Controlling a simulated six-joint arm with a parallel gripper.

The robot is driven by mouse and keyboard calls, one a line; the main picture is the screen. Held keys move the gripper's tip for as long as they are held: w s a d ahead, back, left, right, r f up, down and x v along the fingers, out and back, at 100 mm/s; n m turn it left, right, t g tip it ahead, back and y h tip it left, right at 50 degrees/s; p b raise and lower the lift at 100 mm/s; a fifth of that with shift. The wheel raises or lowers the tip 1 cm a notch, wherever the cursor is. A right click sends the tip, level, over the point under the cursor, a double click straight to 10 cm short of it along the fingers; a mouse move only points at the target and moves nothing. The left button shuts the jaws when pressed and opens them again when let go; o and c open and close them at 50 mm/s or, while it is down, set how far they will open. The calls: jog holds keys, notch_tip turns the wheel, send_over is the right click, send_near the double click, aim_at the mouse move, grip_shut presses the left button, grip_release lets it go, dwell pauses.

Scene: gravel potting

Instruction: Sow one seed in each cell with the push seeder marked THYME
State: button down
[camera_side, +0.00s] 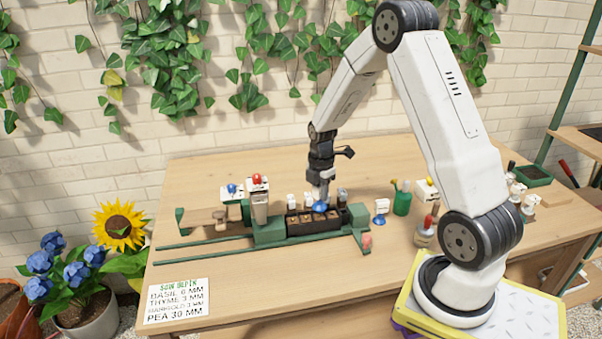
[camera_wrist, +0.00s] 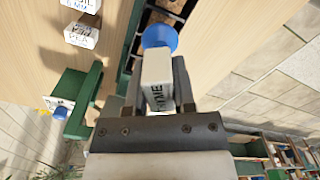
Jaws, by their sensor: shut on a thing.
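My gripper (camera_wrist: 157,78) is shut on a white push seeder (camera_wrist: 157,68) marked THYME, with a blue round end (camera_wrist: 160,36). In the side view my gripper (camera_side: 320,190) points down over the dark cell tray (camera_side: 292,223), and the seeder's blue end (camera_side: 320,206) is at the tray's right part. I cannot tell whether it touches a cell. The tray has a row of brown-filled cells and sits in a green holder (camera_side: 310,238). The seeder hides part of the row. Whether any cell holds a seed is too small to tell.
In the wrist view a white block marked PEA (camera_wrist: 82,33) shows. A depth sign (camera_side: 177,302) lies front left.

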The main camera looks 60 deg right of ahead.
jog(key=shift+d, duration=0.1)
jog(key=shift+s+d+r, duration=0.25)
jog(key=shift+s+d, duration=0.4)
jog(key=shift+s, duration=0.05)
jog(key=shift+s+d+r, duration=0.25)
jog(key=shift+s+d, duration=0.4)
jog(key=shift+f, duration=0.15)
jog(key=shift+f, duration=1.2)
jog(key=shift+f, duration=0.7)
dwell(0.5)
jog(key=shift+r, duration=1.55)
